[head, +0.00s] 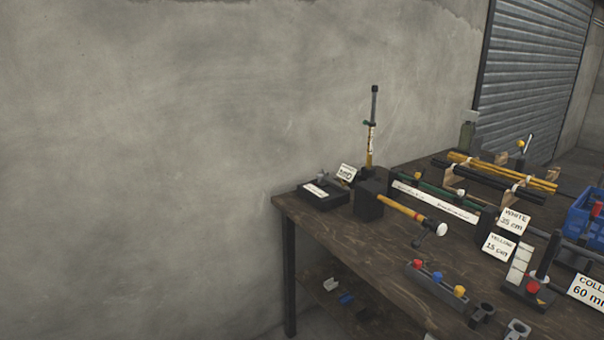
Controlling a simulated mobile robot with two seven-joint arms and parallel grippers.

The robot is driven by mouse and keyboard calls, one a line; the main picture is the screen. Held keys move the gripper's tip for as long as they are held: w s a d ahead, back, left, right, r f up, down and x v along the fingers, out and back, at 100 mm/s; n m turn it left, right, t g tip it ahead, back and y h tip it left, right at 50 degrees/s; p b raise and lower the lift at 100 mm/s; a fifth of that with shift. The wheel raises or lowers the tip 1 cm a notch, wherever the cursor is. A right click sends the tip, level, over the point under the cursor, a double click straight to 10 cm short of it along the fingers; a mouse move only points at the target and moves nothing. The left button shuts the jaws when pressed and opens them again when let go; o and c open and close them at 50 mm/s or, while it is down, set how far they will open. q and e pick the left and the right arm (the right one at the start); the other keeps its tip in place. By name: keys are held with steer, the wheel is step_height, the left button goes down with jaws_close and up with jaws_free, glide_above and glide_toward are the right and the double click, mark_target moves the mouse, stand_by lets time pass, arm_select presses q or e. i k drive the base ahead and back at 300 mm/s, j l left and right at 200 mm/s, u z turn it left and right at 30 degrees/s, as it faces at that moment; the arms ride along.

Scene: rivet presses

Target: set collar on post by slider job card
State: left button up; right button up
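Neither of my grippers is in view. A card reading "COLL… 60 m…" (590,291) is cut off by the right edge. Beside it a short black post (548,256) stands on a dark base with a red piece and a white graduated strip (520,263). A taller upright post (371,140) stands at the back of the table, yellow below and black above, with a dark collar-like ring (369,123) partway up. A slider-like rail with a green rod (440,190) and white label strips lies across the table. I cannot tell which post the task means.
The wooden table (340,240) fills the right side. On it are cards "WHITE 35 cm" (513,220) and "YELLOW 15 cm" (499,247), a yellow-handled tool (400,207), a holder with coloured knobs (436,286), racked yellow and black rods (500,171) and a blue bin (584,217).

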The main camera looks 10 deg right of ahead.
mark_target(545, 283)
steer(key=z, duration=0.45)
steer(key=l+z, duration=0.1)
steer(key=z, duration=0.75)
steer(key=i+z, duration=0.1)
steer(key=z, duration=0.35)
